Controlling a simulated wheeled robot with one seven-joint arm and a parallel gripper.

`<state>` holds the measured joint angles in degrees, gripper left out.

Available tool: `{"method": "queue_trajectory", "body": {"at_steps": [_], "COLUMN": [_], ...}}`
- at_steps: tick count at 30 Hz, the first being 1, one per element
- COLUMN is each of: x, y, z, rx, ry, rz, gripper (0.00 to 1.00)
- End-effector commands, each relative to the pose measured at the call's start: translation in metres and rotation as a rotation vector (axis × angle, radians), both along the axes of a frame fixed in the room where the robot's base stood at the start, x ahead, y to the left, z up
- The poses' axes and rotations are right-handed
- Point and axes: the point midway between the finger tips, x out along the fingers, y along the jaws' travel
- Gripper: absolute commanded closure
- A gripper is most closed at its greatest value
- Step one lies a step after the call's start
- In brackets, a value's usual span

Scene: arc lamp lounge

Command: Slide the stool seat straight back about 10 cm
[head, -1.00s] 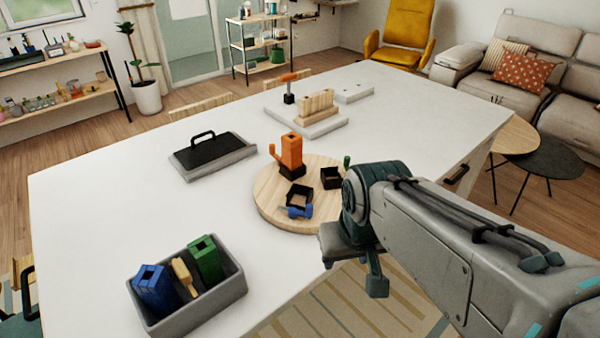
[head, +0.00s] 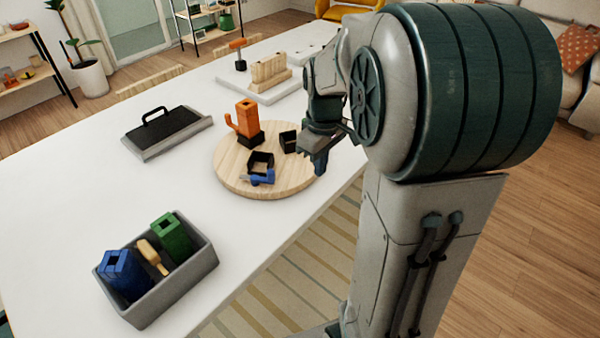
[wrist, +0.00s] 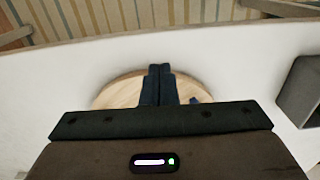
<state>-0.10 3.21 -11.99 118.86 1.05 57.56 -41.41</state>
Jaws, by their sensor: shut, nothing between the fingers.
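No stool seat can be picked out with certainty. Pale wooden edges, perhaps seats or chair backs, show behind the table in the head view, one of them a light wooden slat (head: 150,81). In the wrist view, wooden pieces (wrist: 14,36) lie beyond the table edge by the striped rug. My gripper (head: 319,168) is shut and empty, over the right edge of the round wooden board. In the wrist view its dark fingers (wrist: 158,72) are together in front of the board. My arm hides much of the right side.
The round board (head: 228,177) carries an orange holder (head: 247,118), black boxes and a blue piece. A grey bin (head: 168,297) with blue and green blocks stands on the white table (head: 60,200). A black-handled tray (head: 165,128) lies farther back. The table's left side is clear.

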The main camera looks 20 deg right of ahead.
Motion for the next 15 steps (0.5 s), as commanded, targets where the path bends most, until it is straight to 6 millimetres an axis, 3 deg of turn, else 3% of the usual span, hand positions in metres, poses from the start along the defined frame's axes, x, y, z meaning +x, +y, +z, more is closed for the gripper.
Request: {"method": "queue_trajectory", "body": {"at_steps": [8,15], "x": [0.004,0.003], "y": [-0.003,-0.003], "z": [-0.022,-0.072], "rx": [-0.002,-0.002], "ry": [0.014,0.015], "rz": [0.02,0.018], "gripper": [1.0,1.0]}}
